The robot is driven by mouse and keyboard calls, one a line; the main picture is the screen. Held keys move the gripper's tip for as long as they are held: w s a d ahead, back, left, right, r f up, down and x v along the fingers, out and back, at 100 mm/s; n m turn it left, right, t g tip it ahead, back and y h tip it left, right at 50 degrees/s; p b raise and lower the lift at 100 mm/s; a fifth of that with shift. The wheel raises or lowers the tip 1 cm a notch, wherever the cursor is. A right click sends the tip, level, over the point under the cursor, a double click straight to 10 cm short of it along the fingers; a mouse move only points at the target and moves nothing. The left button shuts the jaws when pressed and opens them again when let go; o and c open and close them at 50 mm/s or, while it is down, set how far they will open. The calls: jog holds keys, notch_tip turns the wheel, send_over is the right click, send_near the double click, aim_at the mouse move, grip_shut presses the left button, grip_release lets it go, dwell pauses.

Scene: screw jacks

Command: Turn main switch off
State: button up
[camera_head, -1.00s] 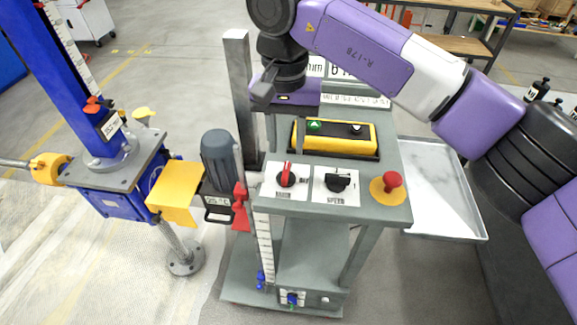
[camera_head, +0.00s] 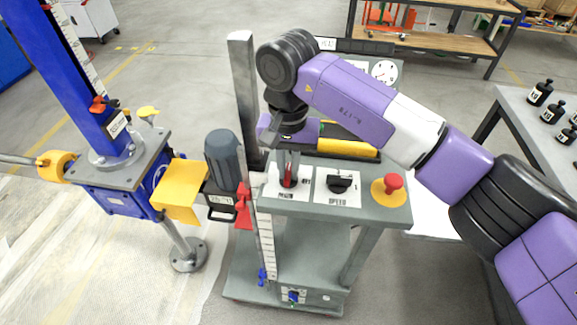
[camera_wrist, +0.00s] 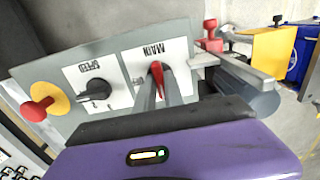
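The main switch (camera_head: 288,177) is a red handle on a white plate marked MAIN, on the grey control panel (camera_head: 385,213). The red handle also shows in the wrist view (camera_wrist: 156,70). My gripper (camera_head: 289,182) points down over it, with one finger on each side of the handle. The fingers also straddle it in the wrist view (camera_wrist: 158,88). I cannot tell whether they press on it. The handle points roughly along the fingers in the wrist view, and its base is partly hidden.
The black speed knob (camera_head: 340,182) and the red emergency button (camera_head: 393,182) on its yellow base are to the right. A grey motor (camera_head: 222,155) and upright column (camera_head: 245,90) stand close on the left.

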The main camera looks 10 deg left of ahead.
grip_shut()
jog(key=shift+m, duration=0.3)
jog(key=shift+m+b, duration=0.5)
jog(key=shift+m, duration=0.7)
jog(key=m+b, duration=0.1)
jog(key=m, duration=0.4)
jog(key=shift+m, duration=0.3)
jog(key=m+b, duration=0.1)
jog(key=m, duration=0.8)
jog(key=shift+b, duration=0.3)
jog(key=shift+m, duration=0.3)
